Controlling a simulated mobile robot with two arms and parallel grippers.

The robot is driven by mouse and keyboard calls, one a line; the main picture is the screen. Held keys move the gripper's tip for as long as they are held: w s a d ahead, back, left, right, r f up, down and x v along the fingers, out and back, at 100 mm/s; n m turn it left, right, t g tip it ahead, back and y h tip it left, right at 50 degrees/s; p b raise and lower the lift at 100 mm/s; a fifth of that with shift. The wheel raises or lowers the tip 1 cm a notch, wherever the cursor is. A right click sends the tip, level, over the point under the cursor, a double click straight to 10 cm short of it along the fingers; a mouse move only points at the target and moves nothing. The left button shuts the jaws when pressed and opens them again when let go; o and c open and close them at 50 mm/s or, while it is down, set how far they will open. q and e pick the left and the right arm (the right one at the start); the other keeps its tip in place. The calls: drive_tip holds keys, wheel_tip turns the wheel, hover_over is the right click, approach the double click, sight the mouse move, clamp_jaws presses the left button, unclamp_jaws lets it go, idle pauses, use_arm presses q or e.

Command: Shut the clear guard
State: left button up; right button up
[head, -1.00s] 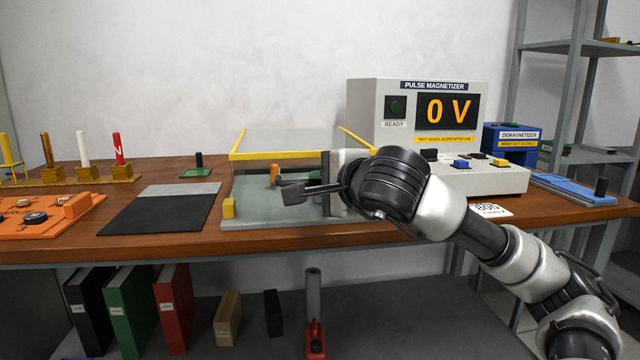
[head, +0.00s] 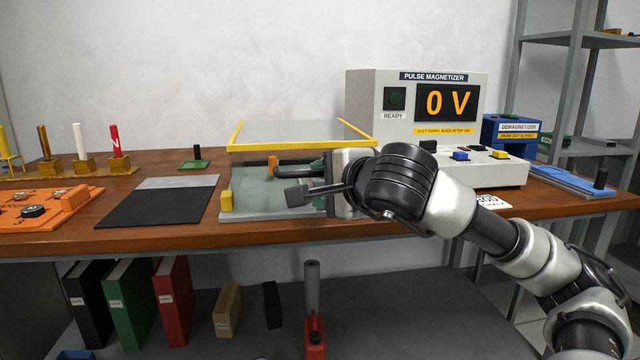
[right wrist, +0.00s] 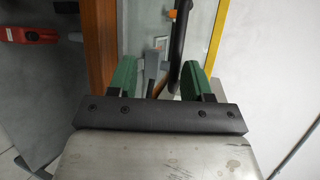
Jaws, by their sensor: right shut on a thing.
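The clear guard (head: 295,132) has yellow edges and sits over the grey-green bed (head: 265,208) on the table. Its yellow front edge is well above the bed, with open space beneath. A black handle (head: 297,173) with an orange end is below that edge. My right gripper (head: 325,169) is at the handle's right part, shut on it. In the right wrist view the black handle (right wrist: 180,45) runs between the green pads of the gripper (right wrist: 161,78). My right wrist and arm hide the right part of the bed. My left gripper is out of view.
The pulse magnetizer (head: 362,95), reading 0 V, stands behind my right arm. A black mat (head: 150,208) and an orange tray (head: 40,225) lie to the left. The table's front edge is close.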

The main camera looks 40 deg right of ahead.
drive_tip(key=v, duration=0.9)
drive_tip(key=shift+s, duration=0.35)
drive_tip(key=shift+r, duration=0.1)
